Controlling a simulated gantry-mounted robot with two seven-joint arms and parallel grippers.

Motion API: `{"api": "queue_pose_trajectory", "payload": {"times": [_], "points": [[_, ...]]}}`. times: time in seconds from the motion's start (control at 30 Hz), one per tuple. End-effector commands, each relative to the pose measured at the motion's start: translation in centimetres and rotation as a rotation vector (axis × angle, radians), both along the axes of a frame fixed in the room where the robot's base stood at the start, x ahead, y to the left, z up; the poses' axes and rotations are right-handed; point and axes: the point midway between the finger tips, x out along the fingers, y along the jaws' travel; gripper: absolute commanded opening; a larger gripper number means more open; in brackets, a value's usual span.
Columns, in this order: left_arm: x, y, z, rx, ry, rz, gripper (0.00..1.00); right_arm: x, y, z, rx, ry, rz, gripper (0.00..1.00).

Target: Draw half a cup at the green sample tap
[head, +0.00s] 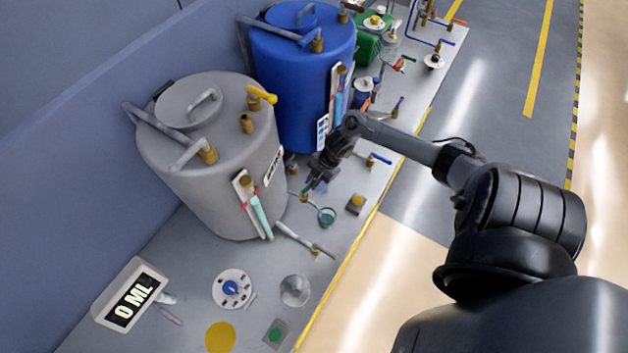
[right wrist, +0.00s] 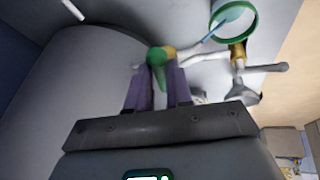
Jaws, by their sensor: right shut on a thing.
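My right gripper (head: 313,180) is shut on the green tap handle (right wrist: 157,60), at the foot of the grey tank (head: 212,120). In the right wrist view the handle sits between the two fingertips (right wrist: 158,75). A clear cup with a green rim (head: 326,216) stands on the bench just beside the tap; it also shows in the right wrist view (right wrist: 249,29). A pale blue streak (right wrist: 216,22) lies at the cup's mouth; I cannot tell whether it is liquid. The cup's level is not readable. My left gripper is not in view.
A display (head: 131,295) reads 0 ML. A blue tank (head: 300,85) stands behind the grey one. A grey funnel (head: 295,290), a white dial (head: 233,289) and a yellow disc (head: 220,337) lie at the front. A small block with a brass top (head: 356,202) is right of the cup.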

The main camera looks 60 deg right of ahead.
Motion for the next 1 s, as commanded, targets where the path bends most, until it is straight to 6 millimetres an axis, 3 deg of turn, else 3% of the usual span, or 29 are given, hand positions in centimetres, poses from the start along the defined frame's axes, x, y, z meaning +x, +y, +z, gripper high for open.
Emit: {"api": "queue_pose_trajectory", "payload": {"times": [0.3,0.67,0.7,0.83,1.0], "points": [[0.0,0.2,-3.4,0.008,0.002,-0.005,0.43,1.1,-0.3,-0.3,-0.002,-0.003,0.205,0.0],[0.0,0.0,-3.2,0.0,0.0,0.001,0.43,1.0,-0.3,0.0,0.001,-0.001,0.235,0.0],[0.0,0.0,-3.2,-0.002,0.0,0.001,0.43,1.0,-0.3,0.0,0.001,-0.001,0.235,0.25],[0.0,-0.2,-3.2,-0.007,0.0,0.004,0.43,1.0,-0.3,0.0,0.001,-0.001,0.234,0.45],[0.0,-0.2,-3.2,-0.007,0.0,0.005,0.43,1.0,-0.3,0.0,0.0,0.0,0.233,0.45]]}}
